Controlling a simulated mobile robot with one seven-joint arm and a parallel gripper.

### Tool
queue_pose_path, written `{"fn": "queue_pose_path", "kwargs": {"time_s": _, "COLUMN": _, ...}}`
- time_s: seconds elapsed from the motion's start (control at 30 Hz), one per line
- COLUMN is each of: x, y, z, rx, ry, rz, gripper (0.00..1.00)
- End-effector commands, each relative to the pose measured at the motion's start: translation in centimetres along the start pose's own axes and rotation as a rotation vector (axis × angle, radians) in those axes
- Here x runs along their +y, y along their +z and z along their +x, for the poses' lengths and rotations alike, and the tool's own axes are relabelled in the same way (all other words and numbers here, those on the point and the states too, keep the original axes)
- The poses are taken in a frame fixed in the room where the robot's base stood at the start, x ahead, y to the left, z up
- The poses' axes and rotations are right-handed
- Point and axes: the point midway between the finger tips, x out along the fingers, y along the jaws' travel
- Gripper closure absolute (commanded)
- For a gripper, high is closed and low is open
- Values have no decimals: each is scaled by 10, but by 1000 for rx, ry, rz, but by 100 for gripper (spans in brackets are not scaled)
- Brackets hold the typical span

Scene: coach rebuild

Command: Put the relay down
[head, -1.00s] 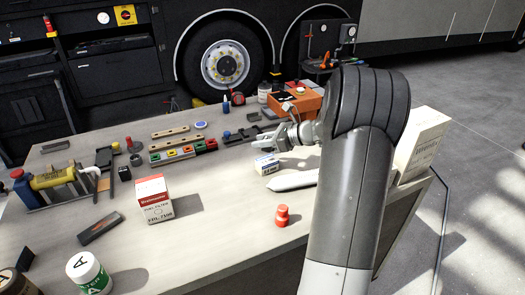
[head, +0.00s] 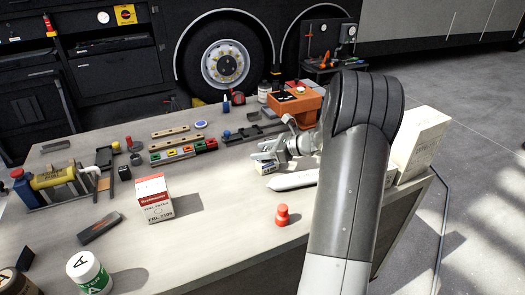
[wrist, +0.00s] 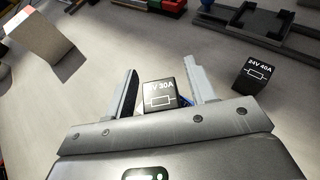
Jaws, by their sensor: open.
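A small black relay marked 30A (wrist: 160,95) sits between the two fingers of my gripper (wrist: 167,88) in the wrist view. The fingers stand apart with a gap on each side of it, so it is not clamped. Its lower part is hidden by my gripper's body, and I cannot see its underside. In the head view my gripper (head: 268,156) is low over the right part of the workbench (head: 215,215). A second black relay marked 24V 40A (wrist: 266,72) stands apart to the right in the wrist view.
A white cylinder (head: 292,181) and a red cap (head: 282,215) lie nearer the front. A red and white filter box (head: 154,198) stands left. Colored holders (head: 185,152) lie behind. Bare bench lies between.

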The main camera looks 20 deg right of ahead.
Motion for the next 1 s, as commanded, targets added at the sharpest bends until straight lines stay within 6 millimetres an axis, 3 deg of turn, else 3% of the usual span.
{"fn": "queue_pose_path", "kwargs": {"time_s": 0.33, "x": -1, "y": 3, "z": -9, "rx": -1, "ry": -2, "rz": 0, "gripper": 50}}
{"fn": "queue_pose_path", "kwargs": {"time_s": 0.73, "x": -1, "y": 3, "z": -90, "rx": 0, "ry": -3, "rz": 0, "gripper": 50}}
{"fn": "queue_pose_path", "kwargs": {"time_s": 1.0, "x": 1, "y": 4, "z": -118, "rx": 3, "ry": 3, "rz": -5, "gripper": 50}}
